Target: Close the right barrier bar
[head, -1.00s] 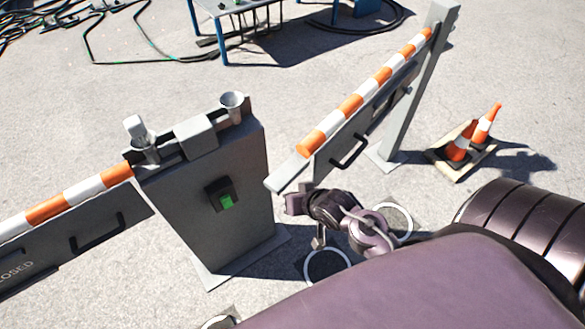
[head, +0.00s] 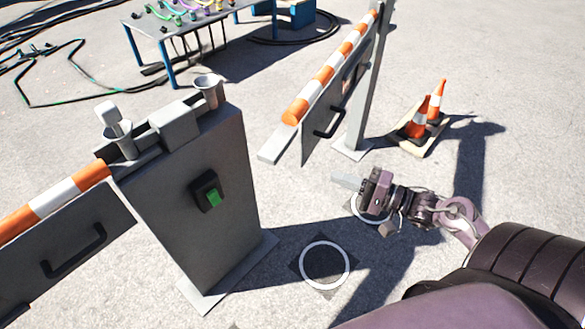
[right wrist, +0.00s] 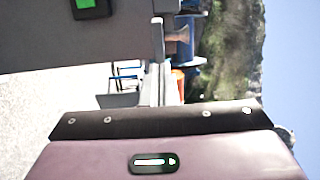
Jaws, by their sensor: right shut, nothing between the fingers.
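The right barrier bar (head: 333,68) is orange-and-white striped, with a grey panel and a black handle (head: 330,122) below. It slants away from its near free end, beside the grey centre cabinet (head: 190,180), to a tall grey post (head: 366,90). A gap separates its free end from the cabinet. The cabinet has a black box with a green button (head: 213,197) and a cup (head: 208,88) on top. My right gripper (head: 340,181) is shut and empty, to the right of and apart from the bar's free end. My left gripper is out of view.
The left striped bar (head: 62,192) with its own handle meets the cabinet's left side. Traffic cones (head: 420,118) stand right of the tall post. White rings (head: 325,266) mark the ground. A blue-legged table (head: 165,62) and cables lie behind.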

